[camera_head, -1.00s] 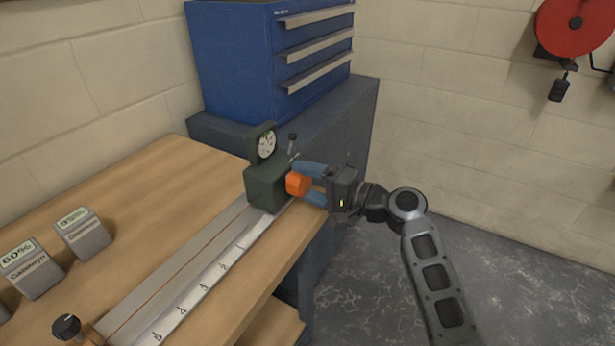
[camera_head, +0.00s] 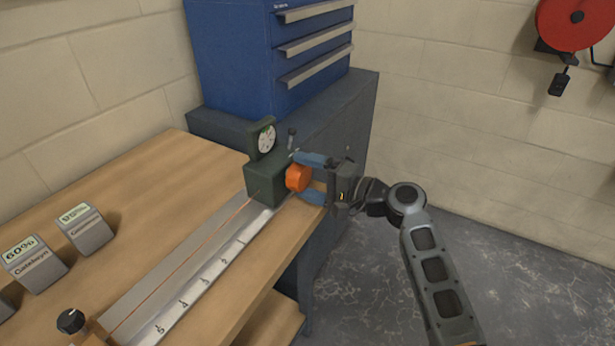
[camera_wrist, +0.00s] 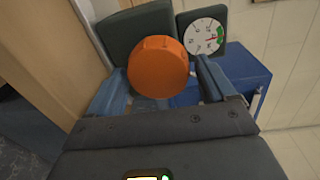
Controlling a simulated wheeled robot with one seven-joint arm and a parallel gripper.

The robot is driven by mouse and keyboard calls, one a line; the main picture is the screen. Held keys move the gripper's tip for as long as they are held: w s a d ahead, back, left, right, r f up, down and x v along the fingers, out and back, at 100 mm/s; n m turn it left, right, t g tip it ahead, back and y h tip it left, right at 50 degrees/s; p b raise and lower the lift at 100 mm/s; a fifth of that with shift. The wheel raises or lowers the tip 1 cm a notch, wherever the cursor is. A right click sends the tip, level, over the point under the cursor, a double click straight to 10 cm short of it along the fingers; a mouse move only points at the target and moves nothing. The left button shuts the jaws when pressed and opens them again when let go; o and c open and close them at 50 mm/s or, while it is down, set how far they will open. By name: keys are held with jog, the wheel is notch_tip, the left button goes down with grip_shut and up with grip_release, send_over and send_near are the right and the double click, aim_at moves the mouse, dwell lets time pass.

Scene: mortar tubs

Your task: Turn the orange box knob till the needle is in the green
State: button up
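The orange knob (camera_head: 298,178) is on the side of a dark green box (camera_head: 266,180) at the far end of the bench. My gripper (camera_head: 311,178) has its blue fingers on either side of the knob. In the wrist view, the knob (camera_wrist: 158,68) sits between the fingertips, with a small gap at each side, so the gripper looks open. A round white gauge (camera_head: 266,138) stands on the box. In the wrist view, the gauge (camera_wrist: 204,37) shows a green band at its right side and a red mark near it; I cannot tell exactly where the needle points.
A ruled metal rail (camera_head: 215,262) with a thin orange line runs along the bench (camera_head: 140,200) to a black knob (camera_head: 70,321). Grey labelled blocks (camera_head: 88,232) stand at left. A blue drawer cabinet (camera_head: 240,60) is behind. The floor (camera_head: 540,270) at right is clear.

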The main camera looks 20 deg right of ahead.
jog(key=shift+o, duration=0.7)
jog(key=b+v, duration=0.1)
jog(key=v, duration=0.6)
jog(key=shift+s+d, duration=0.2)
jog(key=shift+s, duration=0.15)
